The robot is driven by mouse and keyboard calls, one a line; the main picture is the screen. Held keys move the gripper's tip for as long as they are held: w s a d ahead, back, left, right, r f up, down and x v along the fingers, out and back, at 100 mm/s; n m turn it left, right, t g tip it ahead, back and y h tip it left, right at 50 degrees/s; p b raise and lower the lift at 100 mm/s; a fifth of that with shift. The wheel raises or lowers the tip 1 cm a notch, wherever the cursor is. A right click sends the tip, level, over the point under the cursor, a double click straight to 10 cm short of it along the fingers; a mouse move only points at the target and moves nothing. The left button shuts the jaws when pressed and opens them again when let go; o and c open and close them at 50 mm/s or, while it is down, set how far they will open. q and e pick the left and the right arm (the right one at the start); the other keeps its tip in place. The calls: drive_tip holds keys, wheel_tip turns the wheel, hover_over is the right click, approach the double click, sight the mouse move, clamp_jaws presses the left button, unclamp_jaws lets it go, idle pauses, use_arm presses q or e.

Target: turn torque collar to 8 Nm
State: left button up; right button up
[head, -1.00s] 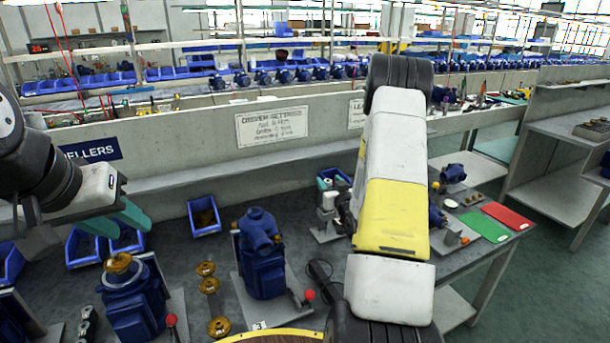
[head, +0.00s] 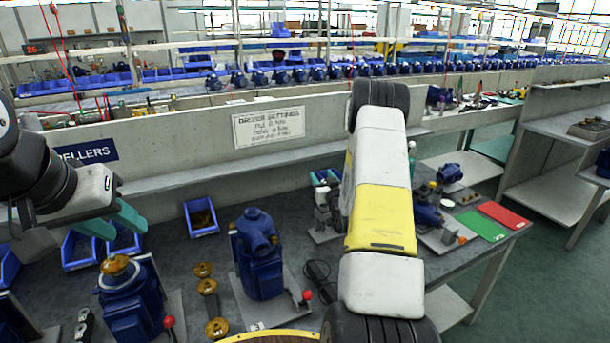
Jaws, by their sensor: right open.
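I cannot make out the torque collar or its scale. A small white and grey device (head: 327,205) stands on the bench just left of my right arm; I cannot tell if it carries the collar. My right arm's white and yellow link crosses the middle of the head view and hides part of the bench; my right gripper does not show. My left gripper (head: 115,224) is at the left, its two teal fingers apart with nothing seen between them, above the blue bins.
A settings sign (head: 269,127) hangs on the bench's back wall. Blue pumps (head: 258,255) (head: 130,300) stand on plates, with brass parts (head: 207,287) between them. Blue bins (head: 201,217) stand behind. A green mat (head: 481,225) and a red mat (head: 504,214) lie at the right.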

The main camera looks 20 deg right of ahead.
clamp_jaws()
drive_tip(key=shift+n+y, duration=0.4)
drive_tip(key=shift+y, duration=0.3)
drive_tip(key=shift+s+a+n+g+y, duration=0.2)
drive_tip(key=shift+a+n+g+y, duration=0.2)
drive_tip(key=shift+n+g+y, duration=1.35)
drive_tip(key=shift+s+a+n+g+y, duration=0.35)
drive_tip(key=shift+n+g+y, duration=0.55)
drive_tip(key=shift+n+y, duration=1.6)
drive_tip(key=shift+s+a+n+g+y, duration=0.1)
drive_tip(key=shift+a+n+g+y, duration=0.4)
drive_tip(key=shift+n+g+y, duration=1.7)
drive_tip(key=shift+m+t+y, duration=0.65)
drive_tip(key=shift+m+y, duration=0.1)
drive_tip(key=shift+y, duration=0.2)
